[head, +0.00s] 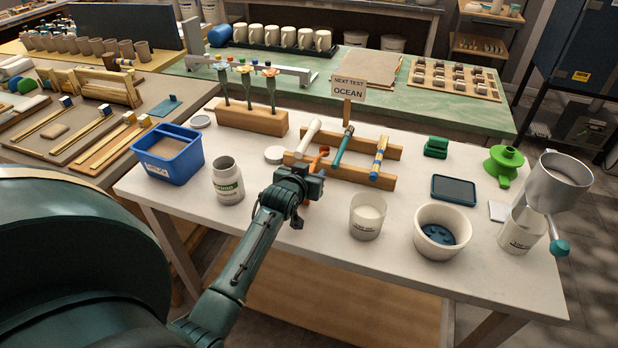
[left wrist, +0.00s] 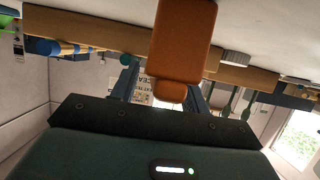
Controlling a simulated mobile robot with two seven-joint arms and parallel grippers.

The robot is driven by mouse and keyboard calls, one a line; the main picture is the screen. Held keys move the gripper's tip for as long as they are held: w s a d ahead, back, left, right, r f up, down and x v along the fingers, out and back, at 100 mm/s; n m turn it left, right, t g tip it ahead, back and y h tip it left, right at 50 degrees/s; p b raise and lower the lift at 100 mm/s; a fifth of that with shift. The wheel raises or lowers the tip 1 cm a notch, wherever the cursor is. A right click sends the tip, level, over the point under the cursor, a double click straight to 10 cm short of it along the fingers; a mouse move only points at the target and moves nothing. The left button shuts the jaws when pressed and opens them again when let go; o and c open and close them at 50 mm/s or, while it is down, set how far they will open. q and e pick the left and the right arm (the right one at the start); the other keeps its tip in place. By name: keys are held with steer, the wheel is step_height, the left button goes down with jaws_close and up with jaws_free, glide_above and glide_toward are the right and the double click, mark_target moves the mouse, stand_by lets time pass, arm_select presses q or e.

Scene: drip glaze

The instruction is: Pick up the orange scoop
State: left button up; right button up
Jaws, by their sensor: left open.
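The orange scoop (head: 321,157) lies at the front of the wooden rack on the white table, mostly hidden behind my gripper in the head view. In the left wrist view the scoop (left wrist: 183,45) fills the upper middle, its narrow end reaching between my fingers. My left gripper (head: 309,180) is open at the scoop; in the left wrist view its fingers (left wrist: 166,96) stand to either side of the scoop's end. I cannot tell whether they touch it. My right gripper does not show.
The wooden rack (head: 381,180) also bears white, teal and yellow-blue handled tools. A white jar (head: 227,184) and blue bin (head: 176,168) stand left. A clear cup (head: 367,216), white bowl (head: 442,213) and green funnel (head: 504,162) stand right. An OCEAN sign (head: 348,87) rises behind.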

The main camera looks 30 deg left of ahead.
arm_select(q)
jaws_close()
stand_by(0.5)
